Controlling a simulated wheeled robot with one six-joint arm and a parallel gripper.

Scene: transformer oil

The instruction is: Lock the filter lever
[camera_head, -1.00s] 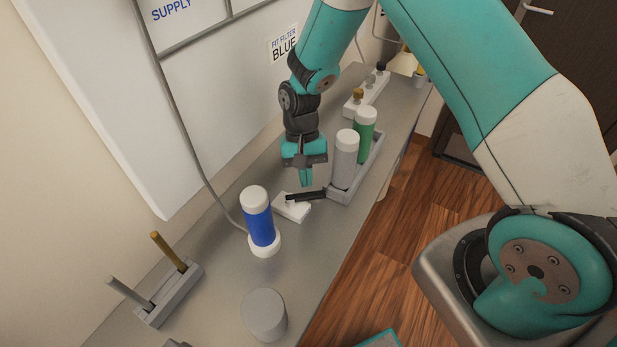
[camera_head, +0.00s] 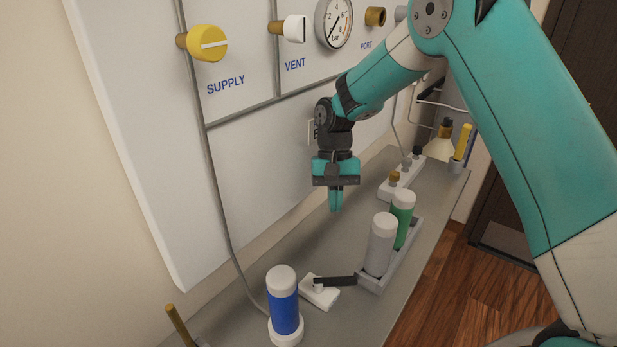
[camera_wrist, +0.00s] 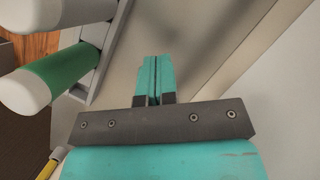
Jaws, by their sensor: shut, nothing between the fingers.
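The filter lever is a black handle (camera_head: 335,281) on a small white base (camera_head: 318,293), lying on the bench beside the blue filter. The handle points right, toward the tray of filters. The blue filter (camera_head: 284,308) with a white cap stands upright in a white round socket (camera_head: 285,332). My gripper (camera_head: 336,207) is shut and empty, pointing down above the bench, behind and above the lever and apart from it. In the wrist view its closed teal fingers (camera_wrist: 154,78) show over bare bench; the lever is not in that view.
A grey tray (camera_head: 389,273) holds a grey filter (camera_head: 380,244) and a green filter (camera_head: 402,218), right of the lever. A wall panel carries a yellow supply knob (camera_head: 207,43), a vent valve (camera_head: 294,28) and a gauge (camera_head: 334,20). A white block (camera_head: 400,186) with knobs stands farther back.

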